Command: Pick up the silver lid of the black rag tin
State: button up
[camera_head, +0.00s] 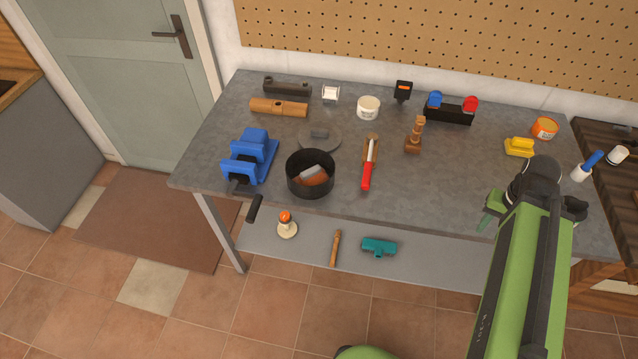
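A round black tin (309,188) stands open on the grey workbench, left of the middle. A reddish-brown and a pale grey thing show inside it, and a black handle sticks out toward the bench's front edge. A flat grey round lid (332,146) with a small dark grip on top lies on the bench just behind the tin. Its near edge is close to the tin's rim. My gripper (491,210) is over the right part of the bench, well away from the lid. My own arm partly hides it, so its opening is unclear.
A blue vise (251,158) stands left of the tin. A red-handled tool (368,165) and a wooden piece (415,136) lie to the right.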

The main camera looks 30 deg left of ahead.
aim_at(326, 137)
jog(key=k, duration=0.9)
jog(key=u, duration=1.15)
jog(key=i, duration=0.5)
jog(key=z, duration=0.05)
